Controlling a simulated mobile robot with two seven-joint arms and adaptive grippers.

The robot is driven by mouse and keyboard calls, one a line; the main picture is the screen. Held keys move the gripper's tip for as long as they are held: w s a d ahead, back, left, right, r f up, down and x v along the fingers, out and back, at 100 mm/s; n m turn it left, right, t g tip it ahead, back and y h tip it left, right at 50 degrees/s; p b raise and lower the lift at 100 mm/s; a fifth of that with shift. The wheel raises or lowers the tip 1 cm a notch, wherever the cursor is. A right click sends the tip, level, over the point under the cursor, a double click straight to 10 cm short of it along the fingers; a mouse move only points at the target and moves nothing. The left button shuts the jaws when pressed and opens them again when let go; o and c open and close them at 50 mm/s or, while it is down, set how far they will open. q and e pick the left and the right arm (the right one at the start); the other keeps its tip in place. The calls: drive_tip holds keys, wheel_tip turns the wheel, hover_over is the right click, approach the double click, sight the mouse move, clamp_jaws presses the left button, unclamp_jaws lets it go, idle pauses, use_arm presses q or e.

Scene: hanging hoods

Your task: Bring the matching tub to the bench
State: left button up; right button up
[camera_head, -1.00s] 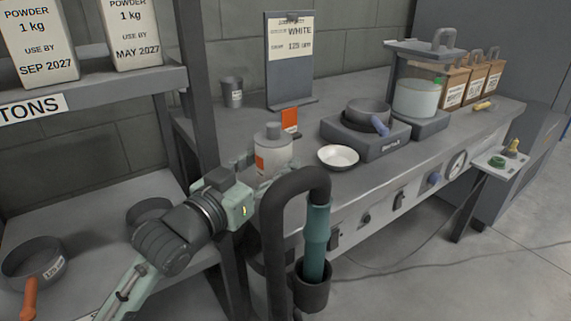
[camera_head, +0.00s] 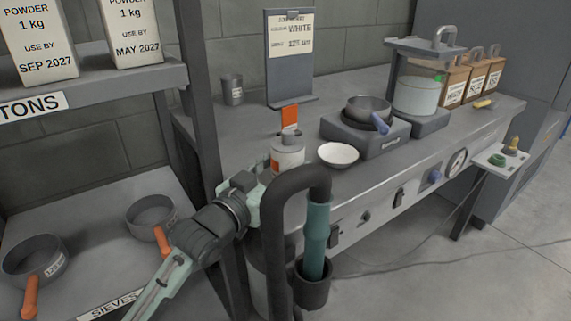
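A white tub (camera_head: 288,158) with a grey cap and an orange label is at the near left of the bench (camera_head: 240,128), left of a white dish (camera_head: 338,154). It looks upright; I cannot tell whether its base touches the top. My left gripper (camera_head: 262,188) is at the bench's near left edge, just below and left of the tub. A board (camera_head: 290,60) on the bench reads WHITE with a small micron figure. My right gripper is not in view.
The black hose (camera_head: 272,240) with its teal nozzle (camera_head: 316,235) stands in front of the bench. A scale with a grey pan (camera_head: 368,108) is right of the dish. A shelf post (camera_head: 202,100) is at left, with sieves (camera_head: 35,258) on the lower shelf.

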sight(279, 171)
use_arm(q)
drive_tip(key=shift+o, duration=0.7)
drive_tip(key=shift+r, duration=0.15)
drive_tip(key=v, duration=0.6)
drive_tip(key=shift+s+a, duration=0.1)
drive_tip(key=shift+s, duration=0.05)
drive_tip(key=shift+b+v, duration=0.35)
drive_tip(key=shift+v, duration=2.5)
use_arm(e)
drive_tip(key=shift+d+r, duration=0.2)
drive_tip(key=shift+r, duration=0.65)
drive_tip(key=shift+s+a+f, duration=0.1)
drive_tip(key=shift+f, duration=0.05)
